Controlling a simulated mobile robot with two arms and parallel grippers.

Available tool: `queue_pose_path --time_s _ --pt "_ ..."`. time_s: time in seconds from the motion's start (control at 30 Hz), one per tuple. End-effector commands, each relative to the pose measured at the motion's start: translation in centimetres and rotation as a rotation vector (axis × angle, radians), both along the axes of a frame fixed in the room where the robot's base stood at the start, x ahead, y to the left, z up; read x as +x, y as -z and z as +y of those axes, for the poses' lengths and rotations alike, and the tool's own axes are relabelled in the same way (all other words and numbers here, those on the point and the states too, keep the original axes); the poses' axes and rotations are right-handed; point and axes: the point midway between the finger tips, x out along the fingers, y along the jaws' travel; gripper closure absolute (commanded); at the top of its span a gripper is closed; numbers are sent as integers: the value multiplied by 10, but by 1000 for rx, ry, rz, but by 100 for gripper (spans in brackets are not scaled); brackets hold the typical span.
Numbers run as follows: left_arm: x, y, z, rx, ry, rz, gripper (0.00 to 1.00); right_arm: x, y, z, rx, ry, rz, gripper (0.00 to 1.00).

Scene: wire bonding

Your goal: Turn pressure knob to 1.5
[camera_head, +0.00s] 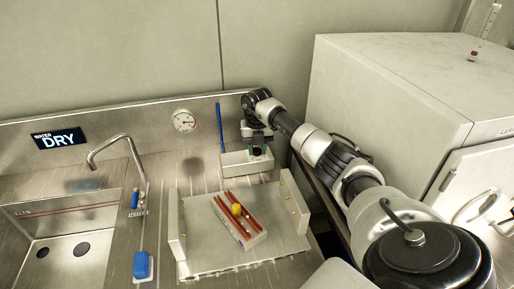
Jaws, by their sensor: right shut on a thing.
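A round white pressure gauge (183,121) with a dial is on the steel back panel; its reading is too small to make out. My right arm reaches in from the right, and my right gripper (257,146) points down to the right of the gauge, just above a small pale box. It is shut on a small dark part, which looks like the pressure knob; the fingers mostly hide it. My left gripper is not in view.
The small pale box (236,163) sits below the right gripper, with a thin blue stick (220,127) beside it. A steel tray (205,262) holds a block with red strips and a yellow knob-like piece (236,210). A faucet (132,153) and sink (70,225) are at left; a large white cabinet (390,90) is at right.

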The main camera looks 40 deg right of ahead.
Motion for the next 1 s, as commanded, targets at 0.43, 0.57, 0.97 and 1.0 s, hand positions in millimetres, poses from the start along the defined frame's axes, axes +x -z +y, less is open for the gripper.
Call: queue_pose_path --time_s 0.43,0.57,0.97,1.0 --pt "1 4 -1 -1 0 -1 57 0 -1 -1 -2 -256 -1 92" --pt "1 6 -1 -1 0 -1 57 0 -1 -1 -3 -379 0 92" --pt "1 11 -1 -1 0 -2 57 0 -1 -1 -2 -759 -1 92" --pt "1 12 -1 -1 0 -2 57 0 -1 -1 -2 -797 -1 92"
